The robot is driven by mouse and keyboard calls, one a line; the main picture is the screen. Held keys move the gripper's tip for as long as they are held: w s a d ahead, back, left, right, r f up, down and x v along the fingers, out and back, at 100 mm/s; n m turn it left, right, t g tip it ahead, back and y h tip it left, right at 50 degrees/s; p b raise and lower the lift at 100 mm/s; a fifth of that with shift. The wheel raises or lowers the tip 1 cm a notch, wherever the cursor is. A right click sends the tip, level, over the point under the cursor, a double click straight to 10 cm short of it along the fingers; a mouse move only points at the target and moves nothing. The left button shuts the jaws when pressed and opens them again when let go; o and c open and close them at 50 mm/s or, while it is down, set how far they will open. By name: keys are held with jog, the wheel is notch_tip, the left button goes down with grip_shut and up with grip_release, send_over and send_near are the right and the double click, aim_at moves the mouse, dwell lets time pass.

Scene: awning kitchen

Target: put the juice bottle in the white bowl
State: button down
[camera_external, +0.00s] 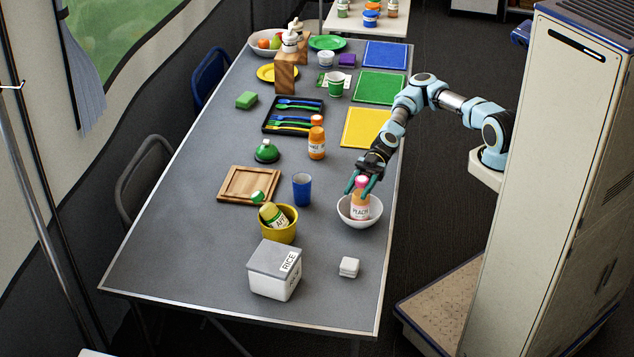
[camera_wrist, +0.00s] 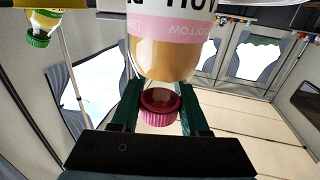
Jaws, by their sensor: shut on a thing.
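A yellow bowl (camera_external: 289,235) holding a green-capped bottle (camera_external: 272,215), a blue cup (camera_external: 302,190) and a rice box (camera_external: 274,278) stand left of the white bowl. A small white block (camera_external: 349,267) lies nearer. An orange-capped bottle (camera_external: 317,143) stands behind.

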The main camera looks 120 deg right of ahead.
jog(key=shift+c, duration=2)
grip_release()
jog(key=shift+f, duration=0.1)
jog(key=shift+r, duration=0.2)
jog(key=shift+s+d+f, duration=0.1)
jog(key=shift+s+d, duration=0.1)
jog(key=shift+s, duration=0.05)
jog(key=b+v, duration=0.3)
jog(key=v, duration=0.8)
jog(key=shift+s, duration=0.2)
